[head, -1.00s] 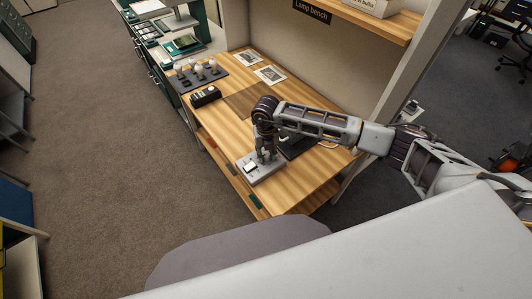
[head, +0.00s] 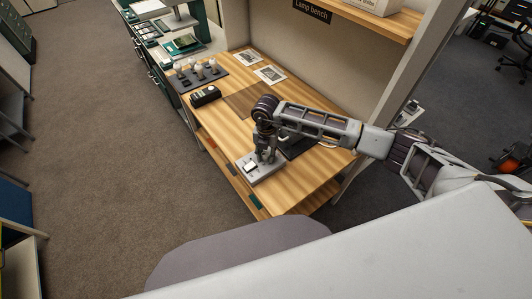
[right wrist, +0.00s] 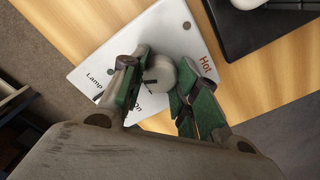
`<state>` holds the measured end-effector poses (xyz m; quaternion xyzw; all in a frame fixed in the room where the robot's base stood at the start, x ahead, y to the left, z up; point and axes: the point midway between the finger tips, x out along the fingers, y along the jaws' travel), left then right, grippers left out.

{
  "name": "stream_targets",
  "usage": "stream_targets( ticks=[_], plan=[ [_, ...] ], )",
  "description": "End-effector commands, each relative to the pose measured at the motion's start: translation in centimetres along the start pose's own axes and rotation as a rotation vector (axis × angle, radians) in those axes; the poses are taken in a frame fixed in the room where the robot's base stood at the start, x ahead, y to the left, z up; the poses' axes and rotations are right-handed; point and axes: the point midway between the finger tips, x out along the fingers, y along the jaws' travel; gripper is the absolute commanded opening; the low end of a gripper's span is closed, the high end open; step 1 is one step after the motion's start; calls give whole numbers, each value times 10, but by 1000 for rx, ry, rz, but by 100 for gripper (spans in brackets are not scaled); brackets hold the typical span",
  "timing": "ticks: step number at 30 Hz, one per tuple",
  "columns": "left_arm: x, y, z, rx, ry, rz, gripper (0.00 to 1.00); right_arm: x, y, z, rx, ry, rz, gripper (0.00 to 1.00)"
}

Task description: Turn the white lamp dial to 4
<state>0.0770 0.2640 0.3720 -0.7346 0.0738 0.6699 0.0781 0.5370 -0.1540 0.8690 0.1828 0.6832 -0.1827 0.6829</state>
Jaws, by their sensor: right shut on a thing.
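The white lamp dial (right wrist: 160,72) sits on a pale panel (right wrist: 95,62) printed "Lamp", "on" and "Hot". In the head view the panel (head: 250,180) lies at the front edge of the wooden bench, and my gripper hides the dial. My right gripper (right wrist: 160,90) is shut on the dial, one green-padded finger on each side, pointing down at it. A dark pointer mark shows on the dial near the left finger. The number it points at is hidden. My left gripper is in neither view.
A dark base (head: 302,144) stands beside the panel. Farther back on the bench (head: 210,125) are a black device (head: 205,96), a dark tray of bulbs (head: 186,84) and printed sheets (head: 270,75). A shelf (head: 360,18) overhangs the back. The bench front is fairly clear.

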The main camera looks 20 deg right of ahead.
Motion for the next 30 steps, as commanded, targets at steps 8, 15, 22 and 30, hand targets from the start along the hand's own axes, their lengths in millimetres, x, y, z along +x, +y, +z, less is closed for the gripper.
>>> stream_targets(
  ticks=[8, 15, 22, 30],
  plan=[
    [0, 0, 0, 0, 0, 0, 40, 0, 0, 0, 154, -2, 0, 7],
    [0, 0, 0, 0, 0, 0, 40, 0, 0, 0, 213, -1, 0, 7],
    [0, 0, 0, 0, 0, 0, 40, 0, 0, 1, 222, -1, 0, 7],
    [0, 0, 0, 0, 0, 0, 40, 0, 0, 1, 221, -1, 0, 42]
  ],
)
